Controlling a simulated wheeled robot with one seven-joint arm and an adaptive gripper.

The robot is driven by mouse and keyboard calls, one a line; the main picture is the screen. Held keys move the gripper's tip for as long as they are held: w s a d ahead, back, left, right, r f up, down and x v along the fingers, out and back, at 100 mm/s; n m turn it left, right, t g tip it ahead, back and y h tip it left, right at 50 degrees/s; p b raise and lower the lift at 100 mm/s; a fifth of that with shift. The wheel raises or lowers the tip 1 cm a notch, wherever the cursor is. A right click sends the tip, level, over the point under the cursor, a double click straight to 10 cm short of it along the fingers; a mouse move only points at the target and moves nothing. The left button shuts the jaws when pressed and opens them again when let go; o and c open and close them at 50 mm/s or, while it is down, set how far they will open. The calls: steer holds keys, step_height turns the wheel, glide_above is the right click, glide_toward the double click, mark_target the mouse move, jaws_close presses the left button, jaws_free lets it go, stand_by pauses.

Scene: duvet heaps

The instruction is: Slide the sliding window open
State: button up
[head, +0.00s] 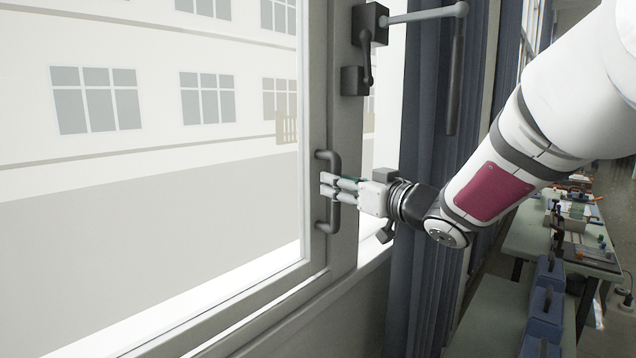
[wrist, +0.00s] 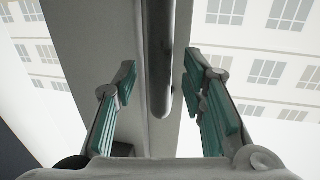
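The sliding window (head: 314,95) fills the left of the head view, a large pane in a grey frame. Its vertical bar handle (head: 334,215) is on the frame's right stile. My gripper (head: 329,185) reaches in from the right, its fingers level with the middle of the handle. In the wrist view the handle (wrist: 159,50) runs between the two green-padded fingers (wrist: 160,78), with a gap on each side. The gripper is open around the handle. No finger contact shows.
A dark latch fitting (head: 368,28) with a rod sits above on the frame. A dark blue curtain (head: 425,110) hangs right of the window, close behind my wrist. Cluttered workbenches (head: 535,240) and blue bins (head: 545,310) stand at the right.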

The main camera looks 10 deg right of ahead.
steer(key=shift+x, duration=0.9)
jaws_close()
